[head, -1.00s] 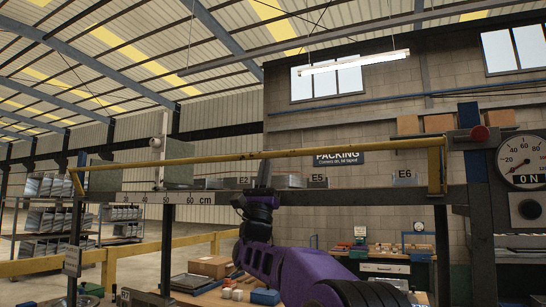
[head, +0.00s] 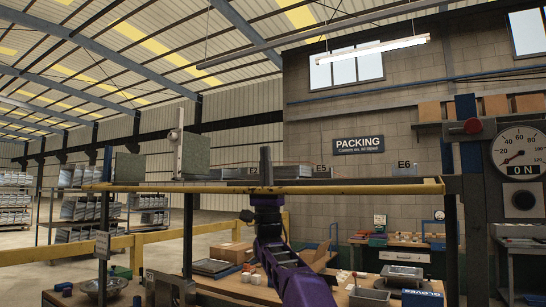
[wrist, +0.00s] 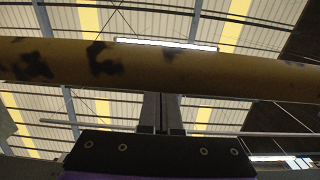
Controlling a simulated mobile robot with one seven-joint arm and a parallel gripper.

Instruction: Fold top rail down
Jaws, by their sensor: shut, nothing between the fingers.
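The yellow top rail (head: 360,188) runs level along the front edge of the shelf (head: 215,180), low against it, in the head view. My gripper (head: 265,152) points upward at the middle of the rail, its dark fingers reaching above the shelf edge. In the wrist view the worn rail (wrist: 240,75) crosses the whole picture just beyond my gripper (wrist: 161,98). The fingers are together with nothing between them, and their tips meet the rail's lower edge in the picture. I cannot tell whether they touch it.
Grey-green blocks (head: 196,153) and a white upright post (head: 179,140) stand at the shelf's left. A dial gauge (head: 518,149) and a red knob (head: 474,127) are at the right. A packing bench with boxes lies below and behind the shelf. Open air surrounds the gripper above.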

